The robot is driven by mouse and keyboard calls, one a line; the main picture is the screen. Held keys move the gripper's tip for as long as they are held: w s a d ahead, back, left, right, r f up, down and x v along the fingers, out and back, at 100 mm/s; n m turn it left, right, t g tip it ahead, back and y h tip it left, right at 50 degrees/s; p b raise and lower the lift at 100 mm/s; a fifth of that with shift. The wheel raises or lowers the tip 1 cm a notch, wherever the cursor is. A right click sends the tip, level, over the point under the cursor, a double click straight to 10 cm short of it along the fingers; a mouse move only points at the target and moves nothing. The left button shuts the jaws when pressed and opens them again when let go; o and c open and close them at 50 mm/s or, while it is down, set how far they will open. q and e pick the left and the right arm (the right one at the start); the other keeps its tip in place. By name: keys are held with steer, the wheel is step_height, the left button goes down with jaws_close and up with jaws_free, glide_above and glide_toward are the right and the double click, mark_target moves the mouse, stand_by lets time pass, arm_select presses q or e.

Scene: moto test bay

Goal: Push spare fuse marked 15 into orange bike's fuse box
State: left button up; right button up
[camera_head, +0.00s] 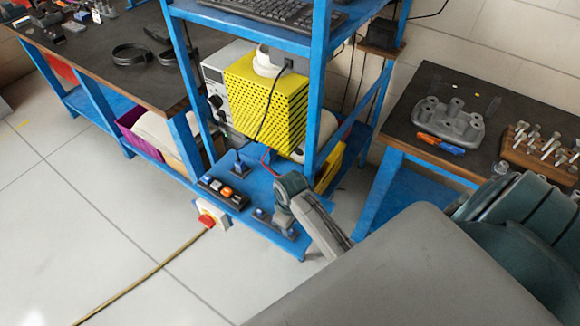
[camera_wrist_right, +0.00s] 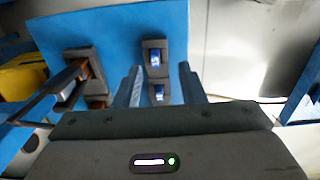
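My right gripper shows in the right wrist view (camera_wrist_right: 159,80), with its two fingers apart over a blue shelf. I see no contact with either. In the head view my right arm reaches the lower blue shelf, but its fingers cannot be made out. A dark strip with orange, white and blue parts (camera_head: 224,192) lies on that shelf. No marking 15 is readable, and no orange bike is recognisable. My left gripper is out of view.
The blue rack (camera_head: 319,90) has uprights close to my arm and holds a yellow perforated box (camera_head: 268,98). The right bench holds a grey cupped holder (camera_head: 449,121) and wooden bolt rack (camera_head: 535,155). Floor at left is mostly clear.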

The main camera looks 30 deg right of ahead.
mark_target(291, 231)
steer(key=shift+d+f+p, duration=0.1)
steer(key=shift+f+p, duration=0.2)
steer(key=f, duration=0.1)
steer(key=f+p, duration=0.1)
steer(key=f, duration=0.1)
steer(key=shift+w+d+f, duration=0.1)
steer(key=shift+d+f, duration=0.05)
steer(key=shift+d, duration=0.05)
steer(key=shift+f, duration=0.55)
steer(key=shift+c, duration=0.3)
jaws_close()
